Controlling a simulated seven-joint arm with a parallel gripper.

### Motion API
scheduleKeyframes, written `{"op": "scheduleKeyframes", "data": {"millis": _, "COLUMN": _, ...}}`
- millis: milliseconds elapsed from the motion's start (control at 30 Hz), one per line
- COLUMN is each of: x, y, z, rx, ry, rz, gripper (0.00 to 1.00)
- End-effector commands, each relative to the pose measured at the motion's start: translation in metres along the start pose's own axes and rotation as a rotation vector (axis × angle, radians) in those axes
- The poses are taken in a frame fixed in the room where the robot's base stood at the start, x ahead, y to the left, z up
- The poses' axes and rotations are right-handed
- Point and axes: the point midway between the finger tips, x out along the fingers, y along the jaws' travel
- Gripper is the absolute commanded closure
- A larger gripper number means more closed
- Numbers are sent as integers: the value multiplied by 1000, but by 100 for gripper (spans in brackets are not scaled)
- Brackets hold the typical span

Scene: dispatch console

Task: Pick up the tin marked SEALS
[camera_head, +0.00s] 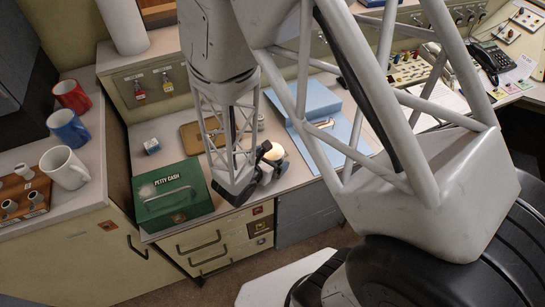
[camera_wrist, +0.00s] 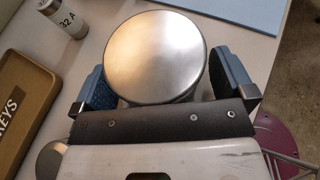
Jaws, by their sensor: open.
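A round tin with a plain metal lid (camera_wrist: 155,55) stands on the desk; it also shows in the head view (camera_head: 274,152), partly hidden by my gripper. No lettering shows on the lid, and its side is mostly hidden, so I cannot read a SEALS mark. My gripper (camera_wrist: 158,68) is open, with one blue-padded finger on each side of the tin. The left finger looks close to the tin; I cannot tell whether either finger touches it. In the head view my gripper (camera_head: 270,163) is low over the desk near its front edge.
A tray marked KEYS (camera_wrist: 20,115) and a metal cylinder marked 32A (camera_wrist: 63,22) are left of the tin. A green PETTY CASH box (camera_head: 172,194) stands left of my gripper. A light-blue folder or panel (camera_head: 310,105) lies behind right. The desk's front edge is close.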

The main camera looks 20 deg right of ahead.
Motion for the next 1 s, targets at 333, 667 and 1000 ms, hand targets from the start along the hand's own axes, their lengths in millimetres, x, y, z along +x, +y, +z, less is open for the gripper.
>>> {"op": "scheduleKeyframes", "data": {"millis": 333, "x": 0, "y": 0, "z": 0, "rx": 0, "ry": 0, "rz": 0, "gripper": 43}}
{"op": "scheduleKeyframes", "data": {"millis": 667, "x": 0, "y": 0, "z": 0, "rx": 0, "ry": 0, "rz": 0, "gripper": 55}}
{"op": "scheduleKeyframes", "data": {"millis": 1000, "x": -5, "y": 0, "z": 11, "rx": 1, "ry": -1, "rz": 1, "gripper": 55}}
